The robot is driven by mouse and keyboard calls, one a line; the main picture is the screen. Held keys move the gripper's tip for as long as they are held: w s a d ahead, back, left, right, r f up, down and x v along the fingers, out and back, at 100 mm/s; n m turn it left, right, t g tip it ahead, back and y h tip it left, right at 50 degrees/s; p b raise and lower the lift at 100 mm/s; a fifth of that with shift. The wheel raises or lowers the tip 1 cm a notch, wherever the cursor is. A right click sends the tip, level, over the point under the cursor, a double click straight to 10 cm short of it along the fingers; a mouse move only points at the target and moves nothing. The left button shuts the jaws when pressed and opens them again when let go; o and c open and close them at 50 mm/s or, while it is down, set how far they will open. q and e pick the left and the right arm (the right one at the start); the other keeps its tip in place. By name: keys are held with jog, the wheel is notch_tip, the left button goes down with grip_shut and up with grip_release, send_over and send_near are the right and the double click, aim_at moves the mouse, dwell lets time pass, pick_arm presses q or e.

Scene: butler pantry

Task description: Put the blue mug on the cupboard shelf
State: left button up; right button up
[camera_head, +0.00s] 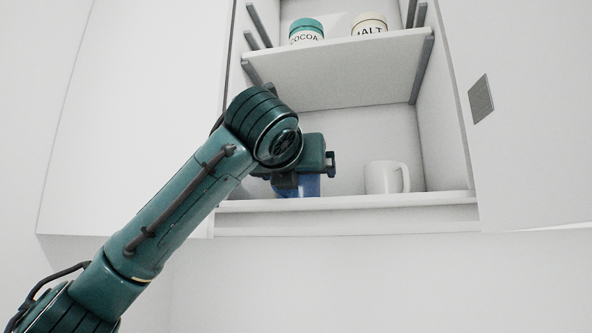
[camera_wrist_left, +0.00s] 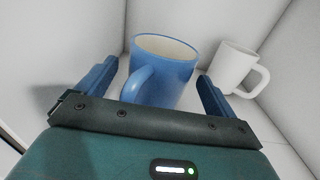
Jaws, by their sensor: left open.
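The blue mug (camera_wrist_left: 172,68) stands upright on the lower cupboard shelf (camera_head: 350,201), its handle turned toward my left wrist camera. In the head view only a blue part of it (camera_head: 307,186) shows below my left gripper; the rest is hidden. My left gripper (camera_wrist_left: 158,82) is open, with one finger on each side of the mug and visible gaps between the fingers and the mug wall. It reaches into the cupboard in the head view (camera_head: 300,178). My right gripper is in neither view.
A white mug (camera_head: 386,177) stands right of the blue mug, also in the wrist view (camera_wrist_left: 235,68). The upper shelf (camera_head: 340,70) above my gripper holds a cocoa jar (camera_head: 306,32) and another jar (camera_head: 369,25). The cupboard door (camera_head: 530,120) stands open at right.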

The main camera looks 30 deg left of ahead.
pick_arm(q)
jog(key=b+v, duration=0.2)
jog(key=v, duration=1.1)
jog(key=shift+b, duration=0.4)
